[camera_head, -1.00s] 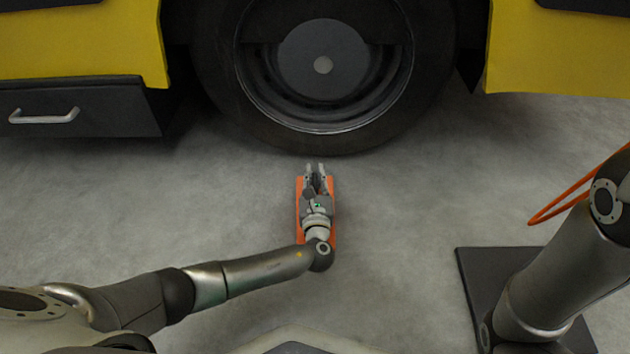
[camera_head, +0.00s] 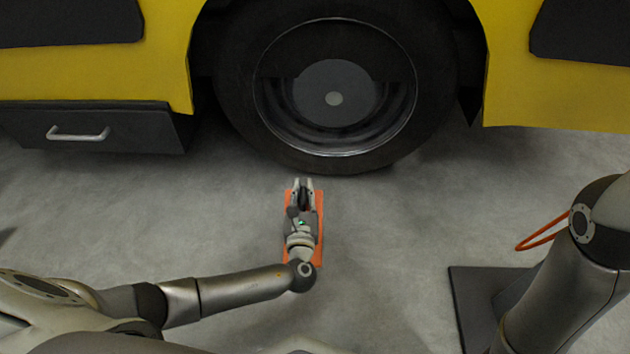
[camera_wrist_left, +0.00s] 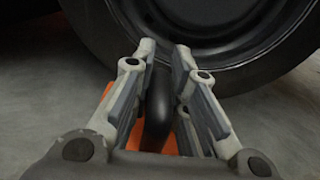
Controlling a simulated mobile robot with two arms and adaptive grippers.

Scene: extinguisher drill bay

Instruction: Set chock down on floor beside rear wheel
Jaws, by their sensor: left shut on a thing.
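The orange chock (camera_head: 318,222) is under my left gripper (camera_head: 303,184), in front of the rear wheel (camera_head: 335,95). In the left wrist view, my left gripper (camera_wrist_left: 163,60) is shut on the chock's dark handle (camera_wrist_left: 157,110). Orange parts of the chock (camera_wrist_left: 184,135) show between and beside the fingers, and the wheel's tyre (camera_wrist_left: 105,25) is just beyond the fingertips. A small gap shows between chock and tyre in the head view. My gripper hides much of the chock, and I cannot tell whether it touches the floor. My right gripper is not in view.
The yellow vehicle body (camera_head: 560,90) spans the top, with a dark handled box (camera_head: 90,130) low at left. A dark flat plate (camera_head: 475,300) lies at the lower right near an orange loop (camera_head: 545,238). The grey floor (camera_head: 400,215) around the chock is clear.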

